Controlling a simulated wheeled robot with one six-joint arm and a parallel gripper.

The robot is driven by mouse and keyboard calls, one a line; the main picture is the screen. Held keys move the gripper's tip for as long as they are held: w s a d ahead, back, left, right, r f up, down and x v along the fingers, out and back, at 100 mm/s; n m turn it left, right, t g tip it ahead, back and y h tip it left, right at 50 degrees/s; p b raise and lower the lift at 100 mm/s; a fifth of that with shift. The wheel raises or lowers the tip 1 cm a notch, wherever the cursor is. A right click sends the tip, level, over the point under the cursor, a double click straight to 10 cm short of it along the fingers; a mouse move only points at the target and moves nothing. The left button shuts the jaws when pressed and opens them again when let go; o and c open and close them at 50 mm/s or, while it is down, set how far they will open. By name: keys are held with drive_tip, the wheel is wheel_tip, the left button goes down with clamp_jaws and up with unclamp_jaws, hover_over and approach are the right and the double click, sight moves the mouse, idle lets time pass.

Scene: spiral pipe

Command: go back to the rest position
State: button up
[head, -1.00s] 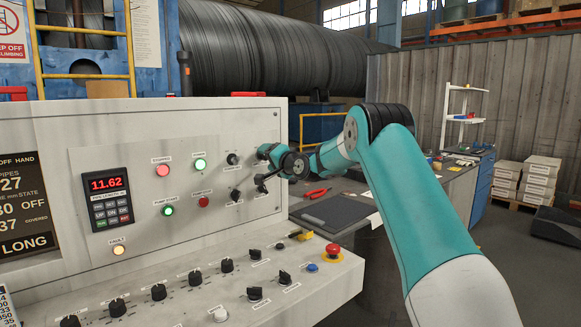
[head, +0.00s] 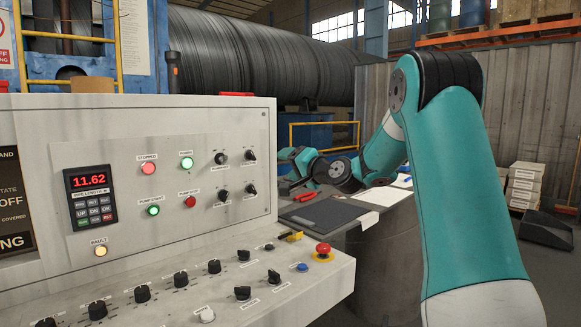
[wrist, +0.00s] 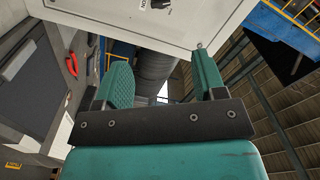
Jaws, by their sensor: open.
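My gripper (head: 296,170) is at the end of my teal arm, to the right of the control panel (head: 165,165) in the head view. In the wrist view my gripper (wrist: 162,85) shows two teal fingers spread apart with nothing between them. The panel's edge (wrist: 190,22) is beyond the fingertips at the top of the wrist view. The gripper is apart from the panel's knobs.
A workbench with a dark mat (head: 325,215) and red pliers (head: 306,196) lies below and behind my arm. A red emergency button (head: 323,249) sits on the sloped console. A large black pipe (head: 260,58) and stacked boxes (head: 522,183) stand farther back.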

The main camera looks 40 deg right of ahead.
idle(0.3)
drive_tip(key=s+a+n+g+y+p, duration=0.25)
drive_tip(key=s+a+n+g, duration=0.2)
drive_tip(key=a, duration=0.85)
drive_tip(key=s+a+n+g+y+p, duration=0.2)
drive_tip(key=s+a+n+g+y, duration=0.25)
drive_tip(key=a, duration=0.85)
drive_tip(key=s+a+f+n+g+h+p, duration=0.1)
drive_tip(key=s+a+n+g, duration=0.2)
drive_tip(key=s, duration=0.6)
drive_tip(key=s+a+f+n+g+h+p, duration=0.1)
drive_tip(key=s+a+n+g, duration=0.2)
drive_tip(key=s, duration=0.6)
drive_tip(key=s+a+f+n+g+h+p, duration=0.1)
drive_tip(key=s+a+n+g+p, duration=0.1)
drive_tip(key=s, duration=0.7)
drive_tip(key=shift+a+f+n+g, duration=0.35)
drive_tip(key=shift+a+n+g, duration=0.15)
drive_tip(key=shift+a+n, duration=0.35)
